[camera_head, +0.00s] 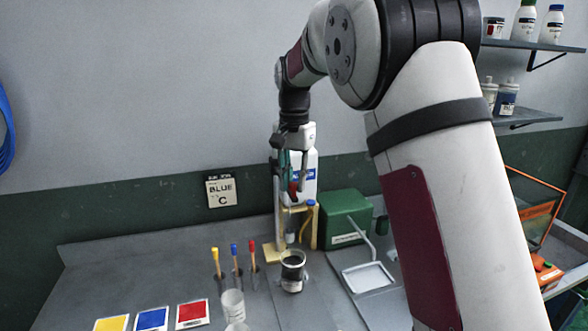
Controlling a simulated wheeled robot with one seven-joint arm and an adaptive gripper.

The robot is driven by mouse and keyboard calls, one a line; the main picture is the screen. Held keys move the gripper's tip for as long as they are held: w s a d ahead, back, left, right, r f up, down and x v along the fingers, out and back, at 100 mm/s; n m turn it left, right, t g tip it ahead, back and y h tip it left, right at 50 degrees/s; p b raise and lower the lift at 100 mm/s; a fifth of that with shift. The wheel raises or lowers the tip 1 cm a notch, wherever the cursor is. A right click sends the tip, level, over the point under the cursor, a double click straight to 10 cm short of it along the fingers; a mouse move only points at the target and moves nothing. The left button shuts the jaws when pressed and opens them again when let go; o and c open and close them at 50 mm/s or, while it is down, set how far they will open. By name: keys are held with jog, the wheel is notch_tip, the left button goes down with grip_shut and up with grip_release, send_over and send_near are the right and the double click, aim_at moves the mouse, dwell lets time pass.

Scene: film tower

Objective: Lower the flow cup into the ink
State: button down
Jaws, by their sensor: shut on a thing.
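My gripper (294,186) is at the end of the arm, high above the bench, in front of a white bottle. Its jaws are shut on a slim thing that I take to be the flow cup's handle; the cup itself is too small and cluttered to make out.
A yellowish stand (314,229) and a green box (345,217) are close behind the beaker. Colour-handled tools (235,260), clear cups (232,304) and colour cards (152,320) are left. A white tray (368,277) is right.

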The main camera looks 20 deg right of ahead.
notch_tip(320, 180, down, 17)
jog(key=b, duration=0.2)
jog(key=shift+f, duration=0.2)
jog(key=c, duration=1.4)
grip_release()
jog(key=shift+f, duration=0.1)
jog(key=shift+o, duration=0.2)
notch_tip(320, 180, up, 12)
jog(key=shift+r, duration=0.1)
